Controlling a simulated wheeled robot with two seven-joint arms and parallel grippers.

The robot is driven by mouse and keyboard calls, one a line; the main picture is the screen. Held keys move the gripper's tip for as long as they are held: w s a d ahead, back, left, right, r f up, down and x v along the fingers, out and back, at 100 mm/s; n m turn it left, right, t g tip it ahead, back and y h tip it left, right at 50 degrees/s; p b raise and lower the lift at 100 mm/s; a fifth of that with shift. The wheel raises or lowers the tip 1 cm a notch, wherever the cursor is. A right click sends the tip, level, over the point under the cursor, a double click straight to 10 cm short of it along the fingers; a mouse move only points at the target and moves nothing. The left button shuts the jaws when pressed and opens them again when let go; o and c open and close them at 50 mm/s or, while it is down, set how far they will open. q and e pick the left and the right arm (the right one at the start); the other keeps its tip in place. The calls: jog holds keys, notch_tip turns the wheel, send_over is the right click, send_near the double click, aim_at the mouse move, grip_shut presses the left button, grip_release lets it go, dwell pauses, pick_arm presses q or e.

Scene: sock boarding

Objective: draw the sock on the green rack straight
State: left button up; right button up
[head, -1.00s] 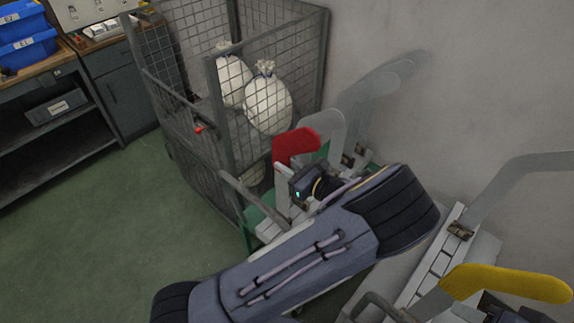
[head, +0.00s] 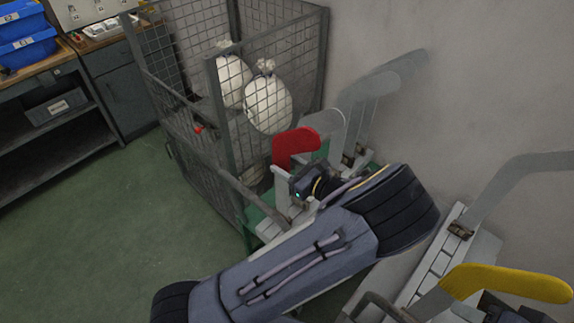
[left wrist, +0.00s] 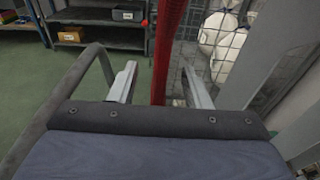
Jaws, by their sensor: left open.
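A red sock (head: 292,146) is on a flat upright form of the green rack (head: 262,212), by the wire cage. My left arm covers much of the rack in the head view. My left gripper (head: 290,205) is at the near side of the red sock, low on its form. In the left wrist view the red sock (left wrist: 166,45) stands upright as a narrow strip between the two open fingers of the left gripper (left wrist: 158,85). There is a gap on both sides of it. My right gripper is not visible.
A wire cage (head: 218,110) with white sacks (head: 268,104) stands behind the rack. Bare grey forms (head: 372,95) stand to the right by the wall. A yellow sock (head: 505,283) is on another form at lower right. The green floor at left is clear.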

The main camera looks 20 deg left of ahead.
pick_arm(q)
jog(key=shift+f+p+v, duration=0.15)
jog(key=shift+v, duration=1)
jog(key=shift+f+p+v, duration=0.15)
jog(key=shift+v, duration=1)
jog(key=v, duration=0.4)
jog(key=shift+s+d+f, duration=0.1)
jog(key=shift+d+f, duration=0.1)
jog(key=shift+f, duration=0.05)
jog(key=shift+a, duration=0.1)
